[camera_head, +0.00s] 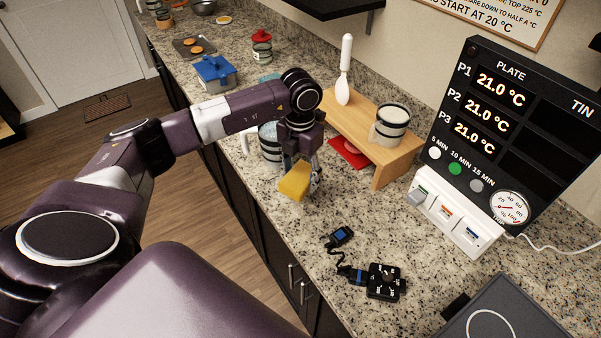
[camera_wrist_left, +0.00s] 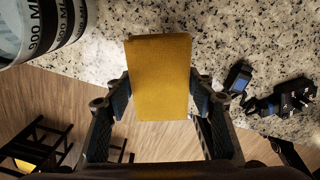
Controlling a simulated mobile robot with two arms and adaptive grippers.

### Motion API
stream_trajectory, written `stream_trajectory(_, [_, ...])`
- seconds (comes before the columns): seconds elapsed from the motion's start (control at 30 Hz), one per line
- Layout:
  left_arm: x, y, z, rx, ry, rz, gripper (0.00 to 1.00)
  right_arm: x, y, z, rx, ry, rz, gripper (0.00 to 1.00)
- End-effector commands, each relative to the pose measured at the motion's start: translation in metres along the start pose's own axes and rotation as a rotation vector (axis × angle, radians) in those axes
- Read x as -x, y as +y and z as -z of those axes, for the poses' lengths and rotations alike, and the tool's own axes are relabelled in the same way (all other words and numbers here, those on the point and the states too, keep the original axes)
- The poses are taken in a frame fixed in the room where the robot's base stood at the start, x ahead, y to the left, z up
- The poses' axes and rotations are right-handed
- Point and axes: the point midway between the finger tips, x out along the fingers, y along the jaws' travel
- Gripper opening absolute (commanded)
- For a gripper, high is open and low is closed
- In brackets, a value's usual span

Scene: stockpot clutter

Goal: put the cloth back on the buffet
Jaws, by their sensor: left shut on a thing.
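My left gripper (camera_head: 302,179) is shut on a yellow folded cloth (camera_head: 294,182), held by its sides between the two fingers. In the left wrist view the cloth (camera_wrist_left: 161,78) reaches out past the fingertips (camera_wrist_left: 160,95), over the counter's front edge. The speckled stone counter (camera_head: 265,220), seemingly the buffet, runs below the gripper. Whether the cloth touches it is hard to tell. My right gripper is not in view.
A measuring jug (camera_head: 270,143) stands just behind the gripper. A small device (camera_head: 342,236) is cabled to a black box (camera_head: 385,281). Between them and the gripper the counter is clear.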

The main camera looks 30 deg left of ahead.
Motion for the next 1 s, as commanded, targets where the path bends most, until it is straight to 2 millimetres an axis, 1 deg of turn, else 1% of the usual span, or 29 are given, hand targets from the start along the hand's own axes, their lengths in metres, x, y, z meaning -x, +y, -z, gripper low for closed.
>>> stream_trajectory(0.27, [-0.021,0.0,0.0,-0.001,0.001,0.0,0.27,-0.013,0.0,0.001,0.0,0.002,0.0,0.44])
stream_trajectory(0.5, [-0.048,0.0,0.0,-0.002,0.0,0.0,0.27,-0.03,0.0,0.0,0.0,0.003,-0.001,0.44])
stream_trajectory(0.63, [-0.06,0.0,0.0,-0.002,-0.001,0.001,0.27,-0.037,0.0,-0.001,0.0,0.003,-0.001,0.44])
stream_trajectory(0.8, [-0.067,0.0,0.0,-0.002,-0.001,0.0,0.27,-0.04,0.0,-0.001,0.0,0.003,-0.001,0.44])
stream_trajectory(1.0, [-0.067,0.0,0.0,-0.002,-0.001,0.0,0.27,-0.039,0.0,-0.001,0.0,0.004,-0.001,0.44])
